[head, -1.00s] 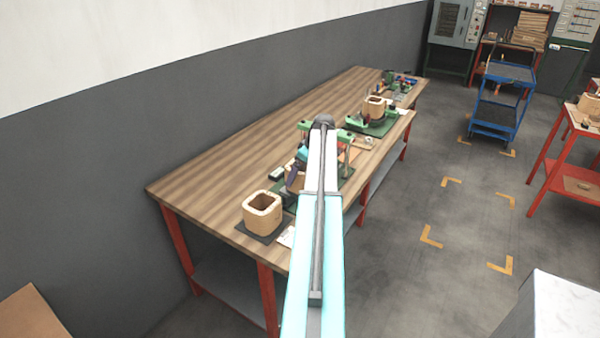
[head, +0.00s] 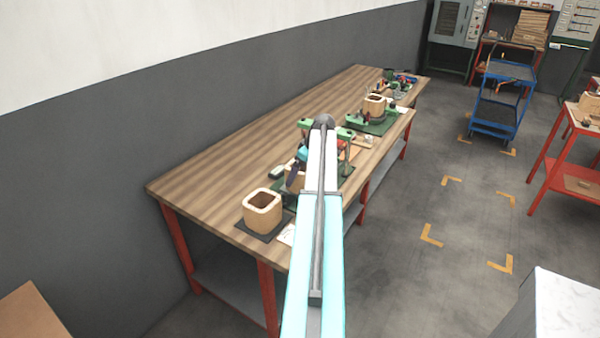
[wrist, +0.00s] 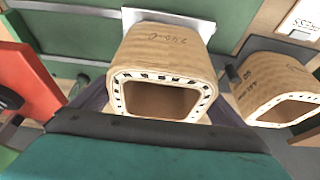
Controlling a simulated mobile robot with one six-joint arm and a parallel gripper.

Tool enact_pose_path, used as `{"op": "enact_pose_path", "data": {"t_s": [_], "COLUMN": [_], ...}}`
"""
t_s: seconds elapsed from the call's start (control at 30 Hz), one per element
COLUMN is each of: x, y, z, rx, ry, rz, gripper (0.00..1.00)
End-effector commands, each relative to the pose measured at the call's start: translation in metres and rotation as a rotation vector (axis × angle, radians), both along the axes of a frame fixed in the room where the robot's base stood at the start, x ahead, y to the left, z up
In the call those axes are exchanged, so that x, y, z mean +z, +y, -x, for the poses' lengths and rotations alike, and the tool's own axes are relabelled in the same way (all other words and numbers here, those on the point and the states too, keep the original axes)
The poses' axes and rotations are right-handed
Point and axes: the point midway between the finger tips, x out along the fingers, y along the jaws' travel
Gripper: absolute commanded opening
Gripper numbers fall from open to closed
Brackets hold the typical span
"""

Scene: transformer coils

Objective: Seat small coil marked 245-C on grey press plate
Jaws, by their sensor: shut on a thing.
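A small tan coil (wrist: 165,58) with handwriting that looks like 245-C fills the middle of the wrist view, its square opening facing the camera. My gripper (wrist: 160,104) is shut on it, with dark fingers at its left and right sides. A light grey plate (wrist: 207,24) shows just behind the coil's far end; I cannot tell if the two touch. In the head view my gripper (head: 293,178) is at the green press on the bench, and my arm hides much of the coil and the plate.
A second marked coil (wrist: 268,84) stands close on the right in the wrist view. In the head view, a larger coil (head: 262,211) sits on a dark mat at the bench's near end. Another coil (head: 374,105) stands farther back. The bench's left side (head: 240,155) is clear.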

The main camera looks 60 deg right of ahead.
Motion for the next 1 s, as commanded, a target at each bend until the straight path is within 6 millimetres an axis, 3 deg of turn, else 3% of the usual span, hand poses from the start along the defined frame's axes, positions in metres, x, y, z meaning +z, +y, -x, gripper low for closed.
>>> {"op": "enact_pose_path", "data": {"t_s": [0.27, 0.3, 0.67, 1.0], "x": [0.001, 0.001, 0.001, 0.027], "y": [0.000, 0.000, 0.000, 0.000], "z": [0.000, 0.000, 0.001, 0.012], "rx": [0.000, 0.000, 0.000, -0.001], "ry": [-0.001, -0.001, 0.000, -0.001], "rz": [0.001, 0.001, 0.000, 0.002], "gripper": [0.53, 1.00, 1.00, 1.00]}}
